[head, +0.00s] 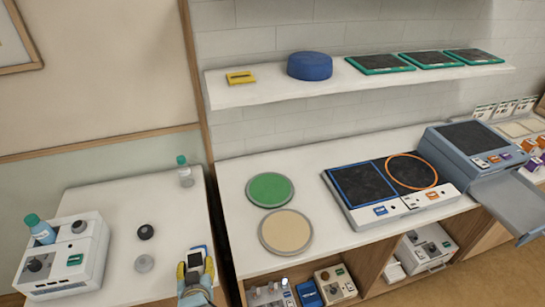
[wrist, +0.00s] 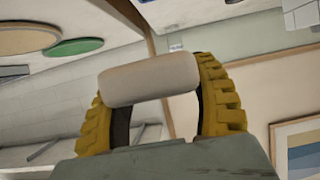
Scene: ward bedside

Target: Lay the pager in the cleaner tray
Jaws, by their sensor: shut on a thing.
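My gripper (head: 195,270), with yellow ribbed fingers, is at the bottom of the head view, at the front right of the low white table. It is shut on the pager (head: 197,255), a small white and dark blue device with a screen. In the wrist view the pager (wrist: 150,78) shows as a pale rounded block between the two fingers; its face is turned away. A blue-grey machine (head: 437,146) stands far right on the counter, with an open tray (head: 518,192) jutting from its front; this looks like the cleaner tray. The tray's visible floor looks empty.
The low table (head: 115,205) holds a white device (head: 88,262) with a bottle, two round knobs (head: 145,232) and a clear bottle (head: 186,177). Green (head: 270,189) and beige (head: 286,231) discs and a two-pad unit (head: 355,215) lie on the counter between. A shelf (head: 270,92) overhangs behind.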

